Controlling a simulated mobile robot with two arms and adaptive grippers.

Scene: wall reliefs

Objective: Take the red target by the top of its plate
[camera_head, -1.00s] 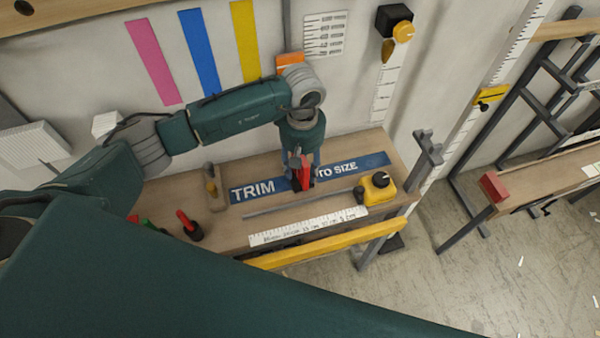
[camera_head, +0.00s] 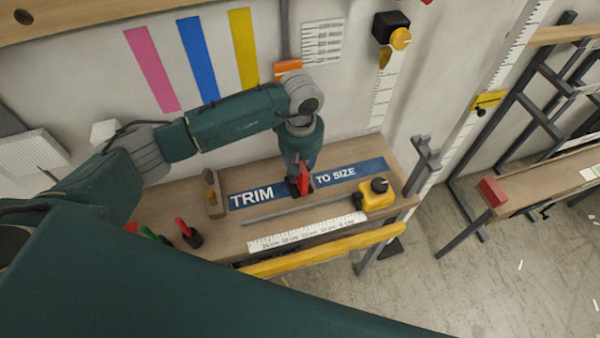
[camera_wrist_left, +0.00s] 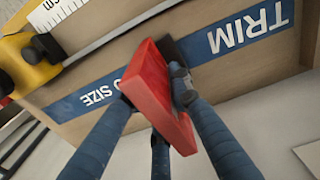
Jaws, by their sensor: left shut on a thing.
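The red target (camera_head: 304,180) stands on the workbench at the blue strip, between the words TRIM and TO SIZE. A small dark base shows at its foot. In the left wrist view the red plate (camera_wrist_left: 150,84) is large and runs between my fingers. My left gripper (camera_head: 301,168) points down from above and is shut on the red target at its upper part. The fingers also show in the left wrist view (camera_wrist_left: 155,92), on both sides of the plate. I cannot tell whether the base touches the bench. My right gripper is not in view.
The wooden bench (camera_head: 235,235) carries a white ruler (camera_head: 305,233), a yellow tape measure (camera_head: 375,195), a wooden block (camera_head: 214,193) and a red-handled tool (camera_head: 188,234). A yellow bar (camera_head: 325,250) runs along its front. The wall stands close behind. Open floor (camera_head: 490,265) lies right.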

